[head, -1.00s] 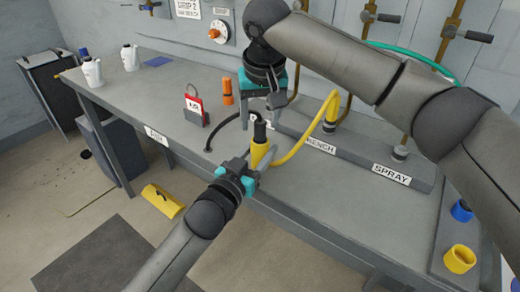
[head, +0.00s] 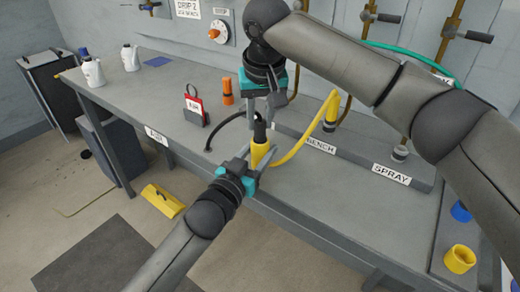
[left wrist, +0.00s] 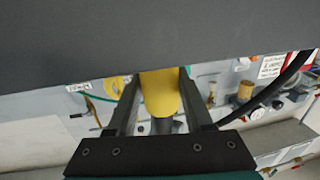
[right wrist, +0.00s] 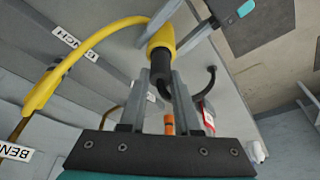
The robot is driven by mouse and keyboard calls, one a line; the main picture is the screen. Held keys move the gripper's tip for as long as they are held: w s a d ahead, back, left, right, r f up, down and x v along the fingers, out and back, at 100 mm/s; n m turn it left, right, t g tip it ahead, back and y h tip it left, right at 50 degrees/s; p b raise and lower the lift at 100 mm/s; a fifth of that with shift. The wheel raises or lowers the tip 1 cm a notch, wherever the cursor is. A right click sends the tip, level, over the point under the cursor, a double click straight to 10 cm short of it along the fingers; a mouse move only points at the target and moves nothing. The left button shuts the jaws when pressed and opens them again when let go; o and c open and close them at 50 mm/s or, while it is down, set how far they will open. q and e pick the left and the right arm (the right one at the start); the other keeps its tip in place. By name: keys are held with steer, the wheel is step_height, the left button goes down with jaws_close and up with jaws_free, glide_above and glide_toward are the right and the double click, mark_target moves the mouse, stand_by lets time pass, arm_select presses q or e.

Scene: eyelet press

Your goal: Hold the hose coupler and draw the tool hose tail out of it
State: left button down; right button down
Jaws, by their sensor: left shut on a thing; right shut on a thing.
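The yellow hose coupler (head: 260,155) stands roughly upright at the bench's front edge. My left gripper (head: 253,172) is shut on it from below; the coupler also shows between its fingers in the left wrist view (left wrist: 158,92). The black tool hose tail (head: 260,131) sticks up out of the coupler's top. My right gripper (head: 261,117) is above and shut on the tail. In the right wrist view the dark tail (right wrist: 160,68) lies between the fingers and still meets the yellow coupler (right wrist: 161,38).
A yellow hose (head: 297,150) runs from the coupler to the BENCH outlet on a grey rail. A black hose (head: 222,127) curves to the bench top. A red-tagged padlock (head: 195,106) and an orange cylinder (head: 228,91) stand behind. Bench on the left is mostly clear.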

mark_target(260, 121)
arm_select(q)
steer(key=shift+f, duration=0.1)
arm_select(e)
steer(key=shift+r, duration=0.75)
stand_by(0.3)
steer(key=shift+r, duration=2.65)
arm_select(q)
steer(key=shift+c, duration=1.1)
jaws_free()
steer(key=v, duration=1.2)
